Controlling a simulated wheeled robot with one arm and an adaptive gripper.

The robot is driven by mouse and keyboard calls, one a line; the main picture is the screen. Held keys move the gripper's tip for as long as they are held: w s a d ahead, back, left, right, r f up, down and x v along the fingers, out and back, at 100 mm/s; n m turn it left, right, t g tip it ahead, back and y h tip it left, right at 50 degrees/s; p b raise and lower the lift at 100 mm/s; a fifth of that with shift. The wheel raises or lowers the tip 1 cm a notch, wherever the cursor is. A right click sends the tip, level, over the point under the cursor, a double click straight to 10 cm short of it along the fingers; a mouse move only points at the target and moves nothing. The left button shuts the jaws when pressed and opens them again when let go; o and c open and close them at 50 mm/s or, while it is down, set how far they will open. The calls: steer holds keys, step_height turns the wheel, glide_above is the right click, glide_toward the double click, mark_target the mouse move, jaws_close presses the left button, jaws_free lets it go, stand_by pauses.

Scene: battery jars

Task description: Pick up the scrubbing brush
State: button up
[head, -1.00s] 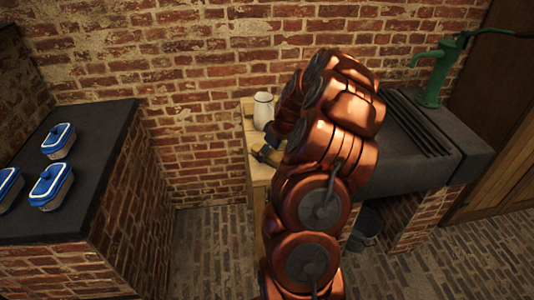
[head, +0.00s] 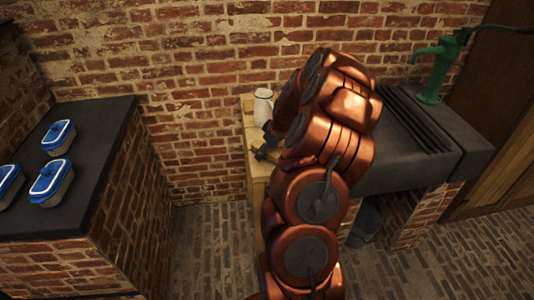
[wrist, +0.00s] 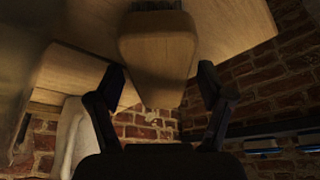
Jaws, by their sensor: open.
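The scrubbing brush (wrist: 157,58) is a pale wooden block with dark bristles at the top edge of the wrist view. My gripper (wrist: 161,80) is open, with one black finger on each side of the block's near end. Gaps show between the fingers and the wood, so it is not gripped. In the head view the brush (head: 266,155) is a small wooden piece on the wooden table (head: 254,134), mostly hidden by my copper arm.
A white jug (head: 263,106) stands on the table behind the gripper; it also shows in the wrist view (wrist: 72,135). A stone sink (head: 408,140) with a green pump (head: 433,70) is at right. Blue-lidded containers (head: 50,182) sit on the left counter.

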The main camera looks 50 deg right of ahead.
steer(key=shift+f+b, duration=0.15)
steer(key=shift+b, duration=0.2)
stand_by(0.3)
steer(key=c, duration=1.4)
steer(key=shift+r+p, duration=0.4)
steer(key=shift+p, duration=0.15)
steer(key=r, duration=0.1)
steer(key=r+b, duration=0.2)
steer(key=shift+s+r, duration=0.1)
steer(key=shift+s, duration=0.15)
steer(key=s+b, duration=0.1)
steer(key=s, duration=0.4)
steer(key=s+r+b, duration=0.1)
steer(key=s+b, duration=0.1)
steer(key=s, duration=0.3)
steer(key=s+b, duration=0.1)
steer(key=s, duration=0.4)
steer(key=shift+s+a+r, duration=0.2)
steer(key=shift+s+r, duration=0.05)
